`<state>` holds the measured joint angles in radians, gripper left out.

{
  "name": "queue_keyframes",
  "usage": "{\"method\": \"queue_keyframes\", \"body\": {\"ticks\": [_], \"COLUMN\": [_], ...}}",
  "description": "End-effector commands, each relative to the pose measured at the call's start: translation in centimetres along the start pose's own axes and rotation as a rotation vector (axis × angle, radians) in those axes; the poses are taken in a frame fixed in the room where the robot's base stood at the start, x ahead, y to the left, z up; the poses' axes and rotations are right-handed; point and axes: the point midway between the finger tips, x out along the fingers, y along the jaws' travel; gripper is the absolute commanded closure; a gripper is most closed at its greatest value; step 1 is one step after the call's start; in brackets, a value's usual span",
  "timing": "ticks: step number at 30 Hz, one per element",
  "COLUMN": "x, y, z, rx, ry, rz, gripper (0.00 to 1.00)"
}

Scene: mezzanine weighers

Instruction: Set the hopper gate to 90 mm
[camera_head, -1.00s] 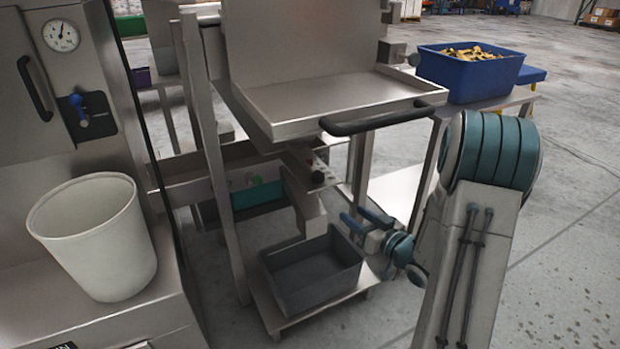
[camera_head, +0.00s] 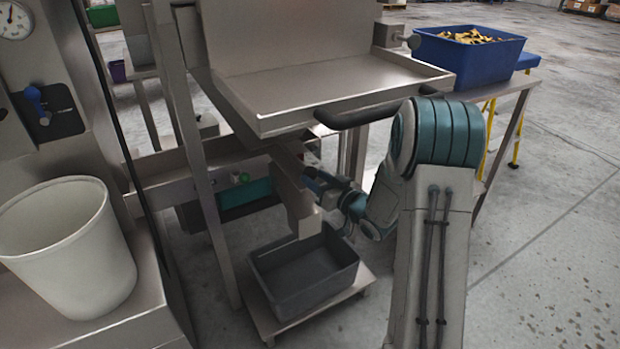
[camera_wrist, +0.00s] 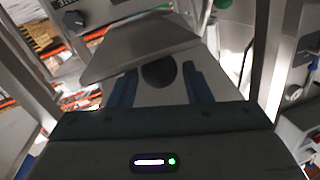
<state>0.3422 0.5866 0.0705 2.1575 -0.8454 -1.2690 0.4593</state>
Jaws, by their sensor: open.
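The weigher's hopper has a broad steel tray (camera_head: 340,88) with a black front handle (camera_head: 385,108). Below it a narrow steel chute (camera_head: 298,205) points down over a grey bin. My gripper (camera_head: 314,180) is just right of the chute, under the tray, its tips partly hidden. In the wrist view my gripper (camera_wrist: 160,88) has its two blue fingers apart. A dark rounded knob-like thing (camera_wrist: 158,72) shows between them, under a grey steel plate (camera_wrist: 140,48); I cannot tell whether it is touched. No gate scale is readable.
The grey bin (camera_head: 268,262) stands on a low stand below the chute. A white bucket (camera_head: 65,250) is at left. A blue crate of yellowish pieces (camera_head: 460,68) sits on a bench at right.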

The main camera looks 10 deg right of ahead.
Motion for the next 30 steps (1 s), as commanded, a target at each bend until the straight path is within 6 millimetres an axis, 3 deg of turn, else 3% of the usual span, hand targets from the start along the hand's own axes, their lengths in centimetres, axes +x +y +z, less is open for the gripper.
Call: {"method": "queue_keyframes", "body": {"ticks": [6, 17, 22, 26, 30], "x": [2.5, 3.0, 3.0, 2.7, 1.1], "y": [0.1, 0.1, 0.1, 0.2, 0.5], "z": [0.1, 0.0, 0.0, 0.0, -0.1], "rx": [0.001, 0.001, 0.001, 0.001, 0.002], "ry": [0.0, 0.0, 0.0, 0.0, 0.001], "rz": [0.0, 0.003, 0.003, 0.003, 0.007], "gripper": [0.55, 0.55, 1.0, 1.0, 1.0]}}
